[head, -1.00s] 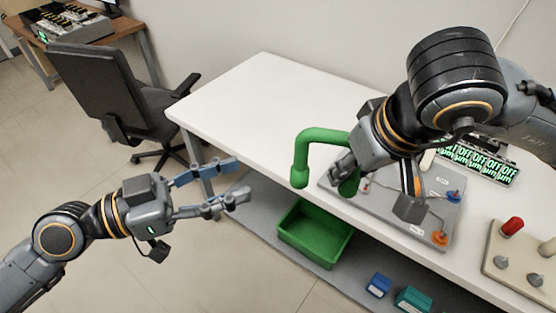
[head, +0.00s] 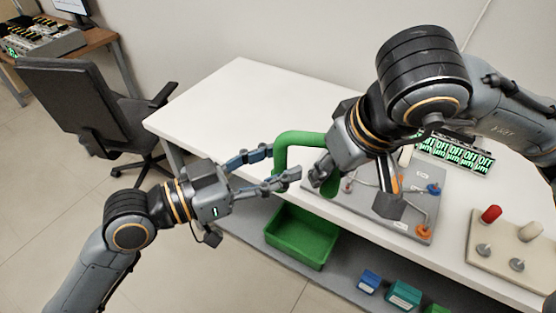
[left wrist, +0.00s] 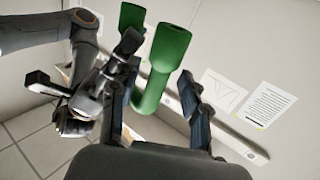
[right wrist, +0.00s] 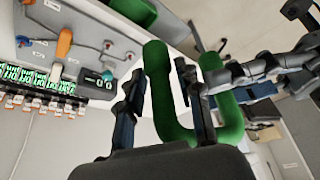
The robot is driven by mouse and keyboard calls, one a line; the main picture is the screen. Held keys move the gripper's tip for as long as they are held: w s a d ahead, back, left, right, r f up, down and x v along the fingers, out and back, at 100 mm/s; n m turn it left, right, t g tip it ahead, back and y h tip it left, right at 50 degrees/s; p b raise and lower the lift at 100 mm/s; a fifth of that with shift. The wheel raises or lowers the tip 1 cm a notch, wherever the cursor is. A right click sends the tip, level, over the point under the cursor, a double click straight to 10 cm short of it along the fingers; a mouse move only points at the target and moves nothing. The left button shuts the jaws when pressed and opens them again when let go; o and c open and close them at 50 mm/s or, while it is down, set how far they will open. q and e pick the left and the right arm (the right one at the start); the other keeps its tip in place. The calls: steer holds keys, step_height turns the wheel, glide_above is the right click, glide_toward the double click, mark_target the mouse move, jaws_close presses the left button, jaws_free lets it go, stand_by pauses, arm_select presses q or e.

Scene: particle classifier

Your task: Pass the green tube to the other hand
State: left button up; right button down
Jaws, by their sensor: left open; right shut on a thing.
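The green U-shaped tube (head: 300,138) is held above the front edge of the white table. My right gripper (head: 326,176) is shut on one leg of it. In the right wrist view that leg (right wrist: 158,80) stands between the two fingers. My left gripper (head: 284,163) is open at the tube's other leg, on the left. In the left wrist view the left fingers (left wrist: 165,75) stand on either side of this leg, whose open end points up. I cannot tell if either left finger touches it. Fingers partly hide the tube's lower ends.
A green bin (head: 300,237) and small blue and teal boxes (head: 404,294) sit on the lower shelf. A grey panel (head: 400,215) and a beige board with a red knob (head: 491,214) lie on the table (head: 240,95). The table's left part is clear. A black chair (head: 85,110) stands at left.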

arm_select(q)
steer(key=shift+d, duration=0.25)
steer(key=shift+w, duration=0.1)
jaws_close()
arm_select(e)
steer(key=c, duration=0.8)
jaws_free()
steer(key=shift+r, duration=0.1)
